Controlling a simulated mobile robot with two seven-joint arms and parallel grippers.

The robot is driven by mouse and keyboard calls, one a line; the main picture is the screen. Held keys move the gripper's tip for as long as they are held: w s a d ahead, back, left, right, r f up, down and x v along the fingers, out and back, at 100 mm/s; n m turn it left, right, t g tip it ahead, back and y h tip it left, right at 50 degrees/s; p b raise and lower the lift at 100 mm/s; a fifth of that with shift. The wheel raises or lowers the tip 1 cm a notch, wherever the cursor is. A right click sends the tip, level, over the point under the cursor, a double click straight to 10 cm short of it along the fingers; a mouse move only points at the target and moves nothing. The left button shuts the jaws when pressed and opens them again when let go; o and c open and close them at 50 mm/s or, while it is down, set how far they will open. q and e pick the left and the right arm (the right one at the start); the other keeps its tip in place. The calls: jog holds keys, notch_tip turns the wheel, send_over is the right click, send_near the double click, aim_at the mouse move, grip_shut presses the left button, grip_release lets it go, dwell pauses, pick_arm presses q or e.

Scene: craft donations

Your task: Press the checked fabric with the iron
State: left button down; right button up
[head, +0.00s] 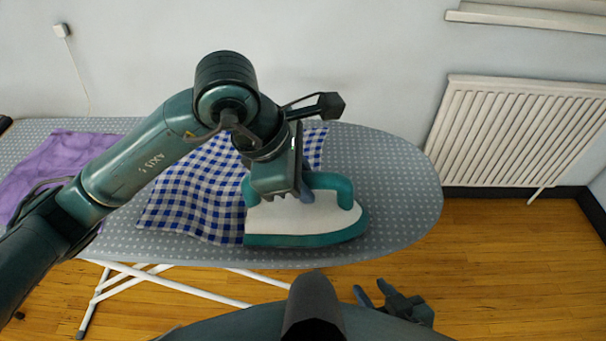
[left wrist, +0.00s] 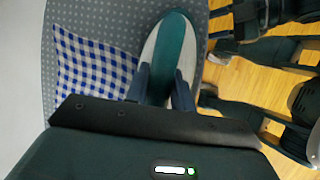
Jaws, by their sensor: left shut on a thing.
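The blue-and-white checked fabric (head: 185,195) lies spread on the grey dotted ironing board (head: 405,190). It also shows in the left wrist view (left wrist: 92,72). The teal and white iron (head: 300,220) is at the fabric's right side, its tip pointing right, and its heel overlaps the fabric in the head view. I cannot tell whether its sole touches. My left gripper (head: 305,192) is shut on the iron's teal handle (left wrist: 168,45), and my arm hides part of the fabric. My right gripper (head: 370,292) is empty, fingers apart, low in front of the board.
A purple cloth (head: 65,165) lies on the board's left part. The board's rounded right end is clear. A white radiator (head: 515,135) is on the wall at right. White board legs (head: 170,283) stand on the wooden floor.

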pick_arm(q)
jog(key=shift+f+b, duration=0.4)
jog(key=shift+b, duration=0.25)
jog(key=shift+r, duration=0.1)
jog(key=shift+a+f+b, duration=0.2)
jog(key=shift+a+b, duration=0.9)
jog(key=shift+a, duration=2.55)
jog(key=a+b, duration=0.2)
jog(key=a, duration=0.5)
jog(key=shift+a+b, duration=0.3)
jog(key=shift+b, duration=0.05)
